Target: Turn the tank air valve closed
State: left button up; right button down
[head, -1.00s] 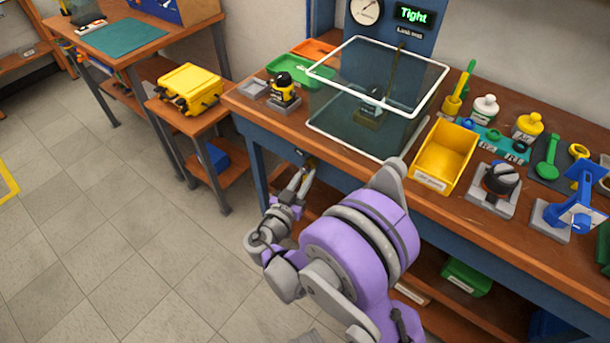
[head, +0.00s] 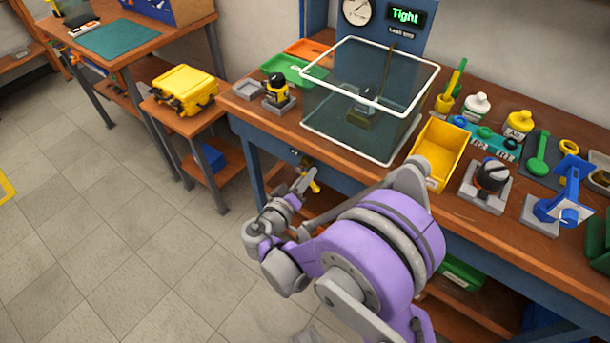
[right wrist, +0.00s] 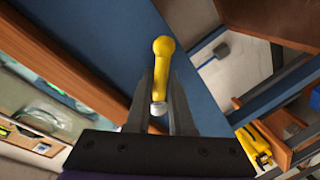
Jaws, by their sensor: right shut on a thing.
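The tank air valve's yellow handle (head: 314,184) shows at the blue front face of the workbench, below the clear tank. In the right wrist view the handle (right wrist: 162,68) has a rounded yellow end and stands against the blue panel. My right gripper (head: 304,182) is shut on the yellow handle, with one finger (right wrist: 140,102) on each side of its lower part. My fingers hide part of the handle in the head view. My left gripper is not in view.
The clear tank (head: 326,139) stands on the bench (head: 250,122) above the valve. A gauge panel with a green "Tight" display (head: 405,17) stands behind it. A yellow bin (head: 439,152) sits to its right. Open floor (head: 110,230) lies to the left.

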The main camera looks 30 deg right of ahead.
jog(key=n, duration=0.2)
jog(key=n+g, duration=0.1)
jog(key=shift+s+d+r, duration=0.1)
jog(key=shift+s+r, duration=0.15)
jog(key=shift+r, duration=0.15)
jog(key=shift+s+r+n+g+p, duration=0.15)
jog(key=shift+r+n+g, duration=0.15)
jog(key=shift+n, duration=0.7)
jog(key=shift+w+r+n+g+p, duration=0.15)
jog(key=shift+r+n+g, duration=0.1)
jog(key=shift+n, duration=0.75)
jog(key=shift+s, duration=0.1)
jog(key=c, duration=0.8)
grip_release()
jog(key=p+v, duration=0.1)
jog(key=v, duration=0.9)
jog(key=shift+a, duration=0.4)
